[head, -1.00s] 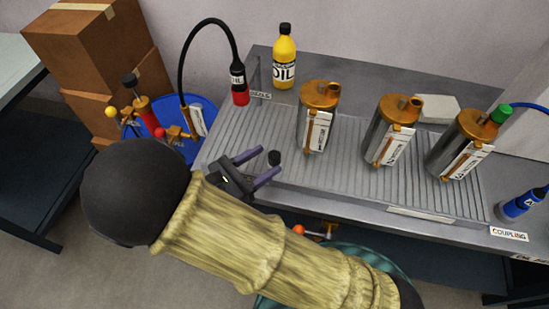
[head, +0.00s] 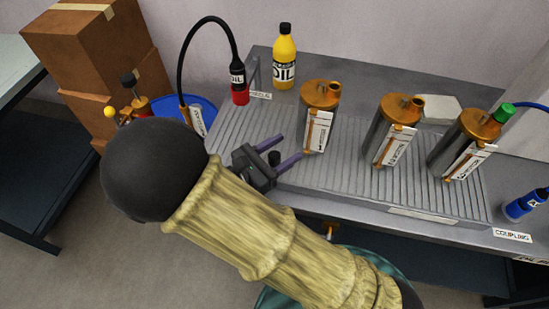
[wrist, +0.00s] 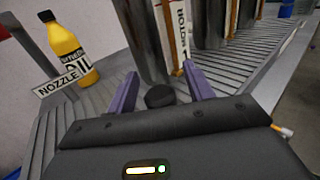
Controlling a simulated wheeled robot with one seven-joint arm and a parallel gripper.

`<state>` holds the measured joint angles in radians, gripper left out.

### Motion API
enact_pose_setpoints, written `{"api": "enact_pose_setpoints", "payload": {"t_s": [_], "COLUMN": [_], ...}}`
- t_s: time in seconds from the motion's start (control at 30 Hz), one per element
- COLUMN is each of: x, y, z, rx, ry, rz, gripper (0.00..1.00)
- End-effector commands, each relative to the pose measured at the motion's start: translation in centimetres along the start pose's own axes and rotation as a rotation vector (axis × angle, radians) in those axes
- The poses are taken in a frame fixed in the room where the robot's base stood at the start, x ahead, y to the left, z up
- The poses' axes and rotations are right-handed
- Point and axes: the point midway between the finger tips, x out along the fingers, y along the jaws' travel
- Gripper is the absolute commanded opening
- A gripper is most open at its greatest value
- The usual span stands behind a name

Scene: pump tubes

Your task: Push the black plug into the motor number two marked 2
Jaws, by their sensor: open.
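The black plug (head: 275,158) is a small dark cylinder low over the grooved top of the bench. My gripper (head: 290,147) is open, with its two purple fingers on either side of the plug. In the wrist view the plug (wrist: 160,97) sits between the fingers, close to the palm, with visible gaps beside it. Three grey motors with copper caps stand in a row: left (head: 317,117), middle (head: 389,132) and right (head: 457,142). Their label numbers are too small to read. The fingers point toward the left motor.
A yellow oil bottle (head: 284,58) and a red-black oil nozzle (head: 239,85) stand at the back left. A green cap with a blue hose (head: 503,112) is on the right motor. A blue coupling (head: 524,205) lies at the right edge. Ribbed bench between motors is clear.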

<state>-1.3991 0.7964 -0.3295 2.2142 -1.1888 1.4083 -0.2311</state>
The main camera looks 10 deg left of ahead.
Motion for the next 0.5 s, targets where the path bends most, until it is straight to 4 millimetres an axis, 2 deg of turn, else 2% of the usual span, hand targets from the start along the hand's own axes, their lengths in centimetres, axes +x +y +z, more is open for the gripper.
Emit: {"api": "enact_pose_setpoints", "payload": {"t_s": [0.37, 0.4, 0.5], "x": [-0.06, -0.06, -0.06], "y": [0.0, 0.01, 0.01], "z": [0.01, 0.01, 0.01], "rx": [0.0, 0.0, 0.0], "ry": [0.0, 0.0, 0.0], "rz": [0.0, 0.0, 0.0], "gripper": [0.52, 0.5, 0.3]}}
